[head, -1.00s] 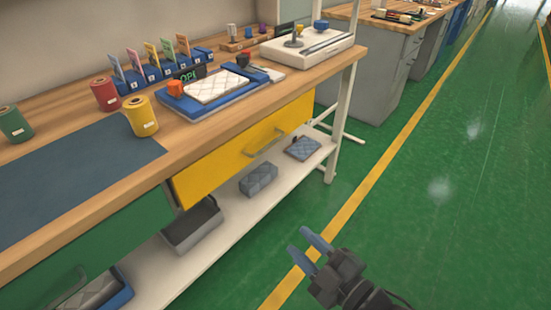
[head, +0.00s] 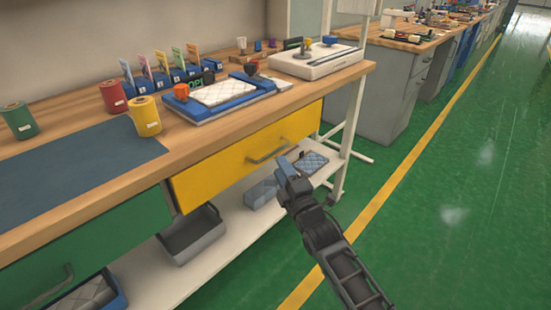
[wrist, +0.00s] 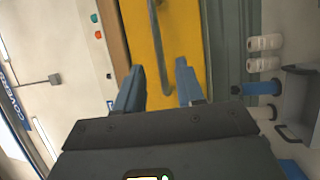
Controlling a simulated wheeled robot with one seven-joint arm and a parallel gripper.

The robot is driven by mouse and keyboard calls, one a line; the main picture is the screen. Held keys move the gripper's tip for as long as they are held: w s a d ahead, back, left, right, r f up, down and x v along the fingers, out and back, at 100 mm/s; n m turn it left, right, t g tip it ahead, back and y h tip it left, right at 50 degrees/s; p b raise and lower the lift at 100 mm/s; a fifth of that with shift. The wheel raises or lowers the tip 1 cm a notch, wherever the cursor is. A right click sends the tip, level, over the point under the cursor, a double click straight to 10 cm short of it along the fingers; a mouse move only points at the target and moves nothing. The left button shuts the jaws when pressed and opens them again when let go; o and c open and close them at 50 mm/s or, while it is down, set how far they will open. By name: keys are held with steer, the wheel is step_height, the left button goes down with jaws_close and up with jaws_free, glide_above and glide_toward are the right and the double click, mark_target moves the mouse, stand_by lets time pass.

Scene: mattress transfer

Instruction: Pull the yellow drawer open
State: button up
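The yellow drawer (head: 225,170) sits under the bench top with its front shown shut. Its grey bar handle (head: 267,152) is on the right half of that front. My gripper (head: 284,164) is in front of the drawer, close to the right end of the handle. In the wrist view my gripper (wrist: 160,70) is open, with a blue finger on each side. The yellow front (wrist: 187,30) lies ahead, and the handle (wrist: 155,40) lines up between the fingers, with a gap on both sides. How far the fingertips reach past the bar is unclear.
The bench top (head: 230,125) overhangs the drawer. A lower shelf (head: 235,225) carries grey bins and padded blocks. A white leg (head: 352,130) stands right of the drawer. A green drawer (head: 100,250) is at left. The green floor (head: 440,230) at right is clear.

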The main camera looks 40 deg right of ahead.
steer(key=x, duration=0.5)
steer(key=shift+w+p, duration=0.2)
steer(key=shift+p, duration=0.1)
jaws_close()
stand_by(0.5)
